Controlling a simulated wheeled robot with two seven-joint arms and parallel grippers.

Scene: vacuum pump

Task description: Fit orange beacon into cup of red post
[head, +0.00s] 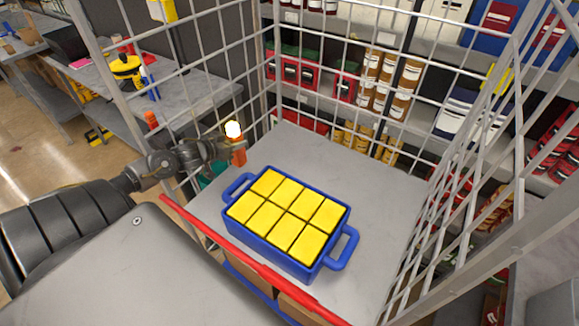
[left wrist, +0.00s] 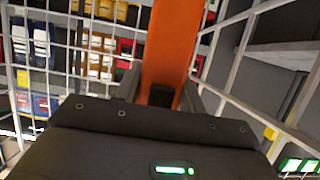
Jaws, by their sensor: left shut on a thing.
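The orange beacon (head: 239,156) is upright, with a glowing white top, near the far left corner of the wire cage cart. My left gripper (head: 230,150) is shut on its orange body. The beacon stands above the level of the cart's grey shelf. In the left wrist view the orange body (left wrist: 170,45) rises between the fingers and runs out of the top of the picture. I cannot make out a red post with a cup for certain in either view. My right gripper is not in view.
A blue crate (head: 340,252) of yellow blocks sits on the cart's grey shelf (head: 370,185). A red bar (head: 250,263) crosses the cart's near edge. Wire mesh walls stand behind and at right. A workbench (head: 190,98) with tools is beyond the left mesh.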

